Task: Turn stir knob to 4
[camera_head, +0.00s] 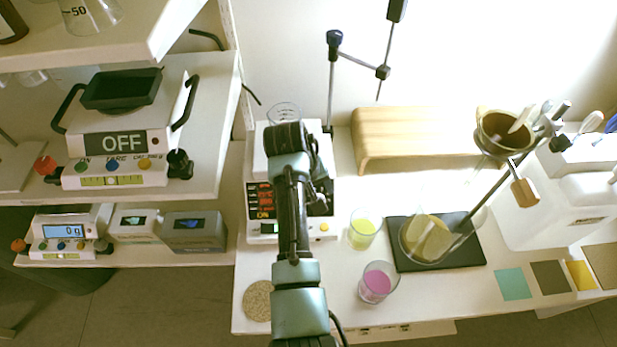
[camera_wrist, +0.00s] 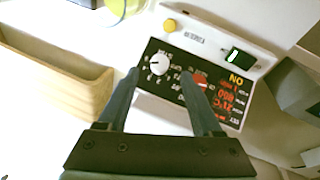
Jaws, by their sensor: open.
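The stirrer hotplate (camera_head: 264,228) stands under my arm in the head view, its dark front panel partly hidden by the arm. In the wrist view the panel (camera_wrist: 177,99) appears upside down, with lit red-orange digits and "ON". A white round knob (camera_wrist: 158,64) with a ring of small marks sits on it. A red knob (camera_wrist: 201,81) is beside it, close to my right finger. My gripper (camera_wrist: 160,74) is open, with its fingers on either side of the white knob. I cannot tell whether they touch it. The knob's pointer setting is too small to read.
A yellow-green beaker (camera_head: 364,230) and a pink beaker (camera_head: 377,284) stand right of the hotplate. A wooden stand (camera_head: 415,140) is behind. A round flask (camera_head: 428,238) sits over a dark mat (camera_head: 466,256). Shelves with a balance (camera_head: 115,160) are at the left.

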